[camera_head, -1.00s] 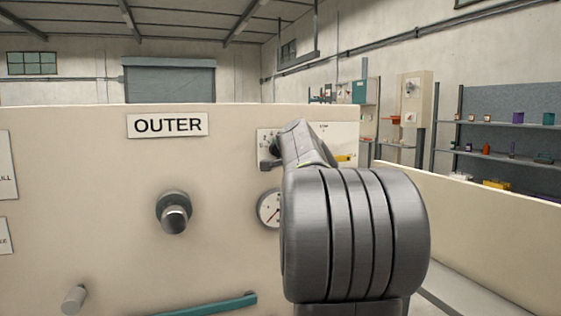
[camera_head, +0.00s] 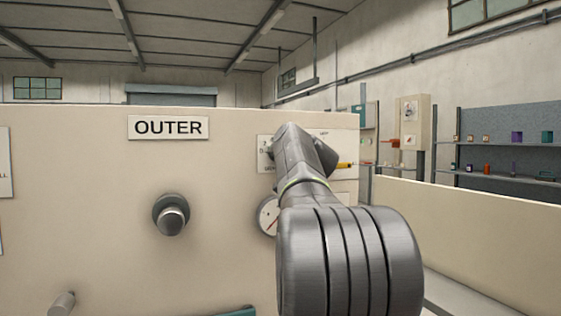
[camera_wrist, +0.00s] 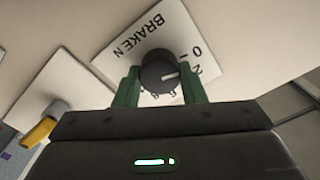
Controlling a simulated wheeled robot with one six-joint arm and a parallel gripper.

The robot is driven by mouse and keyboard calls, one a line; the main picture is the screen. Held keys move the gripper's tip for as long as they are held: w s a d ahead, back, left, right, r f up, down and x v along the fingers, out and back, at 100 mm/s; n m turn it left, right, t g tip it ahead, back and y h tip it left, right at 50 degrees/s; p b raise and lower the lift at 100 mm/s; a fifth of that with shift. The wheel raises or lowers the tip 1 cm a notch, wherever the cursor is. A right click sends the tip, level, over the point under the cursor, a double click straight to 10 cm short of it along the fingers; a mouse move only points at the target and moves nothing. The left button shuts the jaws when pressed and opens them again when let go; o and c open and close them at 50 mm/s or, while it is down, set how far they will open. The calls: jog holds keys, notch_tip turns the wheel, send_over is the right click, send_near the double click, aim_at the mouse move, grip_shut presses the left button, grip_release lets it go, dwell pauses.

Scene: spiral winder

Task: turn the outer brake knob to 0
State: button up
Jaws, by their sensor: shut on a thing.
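The outer brake knob (camera_wrist: 158,70) is a round black knob on a white plate (camera_wrist: 128,40) lettered "BRAKE N" in the wrist view. My arm hides the knob there.
A yellow lever (camera_head: 344,164) is right of the plate; it also shows in the wrist view (camera_wrist: 40,132). A gauge (camera_head: 267,216) sits below the plate, partly behind my arm. A metal knob (camera_head: 171,214) sticks out further left. Shelves stand at the far right.

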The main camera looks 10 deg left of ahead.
dwell(0.6)
jog(key=o, duration=1)
jog(key=b+v, duration=0.1)
jog(key=v, duration=1.2)
jog(key=shift+s+d, duration=0.25)
jog(key=shift+s, duration=0.05)
jog(key=x, duration=1.4)
jog(key=shift+p, duration=0.45)
